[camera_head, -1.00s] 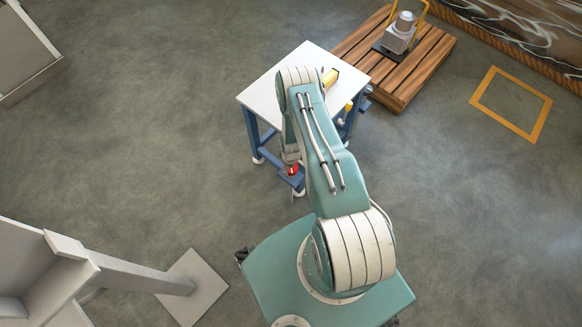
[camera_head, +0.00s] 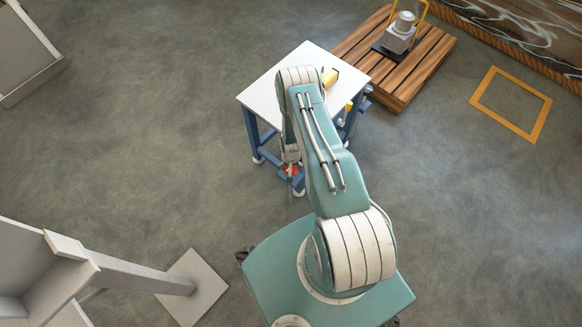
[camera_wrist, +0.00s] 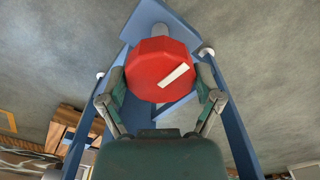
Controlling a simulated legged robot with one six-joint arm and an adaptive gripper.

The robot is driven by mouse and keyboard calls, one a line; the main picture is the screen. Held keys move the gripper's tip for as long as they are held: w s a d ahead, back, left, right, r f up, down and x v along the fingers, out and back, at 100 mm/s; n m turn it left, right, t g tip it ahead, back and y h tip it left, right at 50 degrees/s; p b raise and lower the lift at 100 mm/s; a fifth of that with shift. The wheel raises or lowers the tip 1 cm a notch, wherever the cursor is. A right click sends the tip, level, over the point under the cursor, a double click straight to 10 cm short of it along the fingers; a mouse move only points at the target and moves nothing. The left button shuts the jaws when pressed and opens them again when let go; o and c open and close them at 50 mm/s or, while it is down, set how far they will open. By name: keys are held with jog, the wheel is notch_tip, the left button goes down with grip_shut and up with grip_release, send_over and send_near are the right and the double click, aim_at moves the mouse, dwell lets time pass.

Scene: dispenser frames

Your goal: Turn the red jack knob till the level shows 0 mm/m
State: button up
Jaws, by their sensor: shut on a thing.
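The red jack knob (camera_wrist: 150,66) fills the upper middle of the wrist view, with a white stripe running diagonally on its face. My gripper (camera_wrist: 160,86) has a finger on each side of the knob and is shut on it. In the head view the knob (camera_head: 291,170) is a small red patch low on the near leg of the table, partly covered by my gripper (camera_head: 291,167). The yellow block on the white table top (camera_head: 265,92) may be the level (camera_head: 330,78); its reading cannot be made out.
The table's blue frame (camera_wrist: 233,125) flanks my gripper. A wooden pallet (camera_head: 433,62) with a grey machine (camera_head: 397,38) stands behind the table. A grey post with a square base (camera_head: 190,285) is at lower left. Open floor lies left of the table.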

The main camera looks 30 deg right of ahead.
jog(key=m, duration=0.5)
jog(key=shift+m, duration=0.3)
jog(key=m, duration=0.5)
jog(key=shift+w, duration=0.1)
jog(key=shift+m, duration=0.3)
jog(key=o, duration=0.9)
notch_tip(320, 180, up, 12)
jog(key=shift+f, duration=0.1)
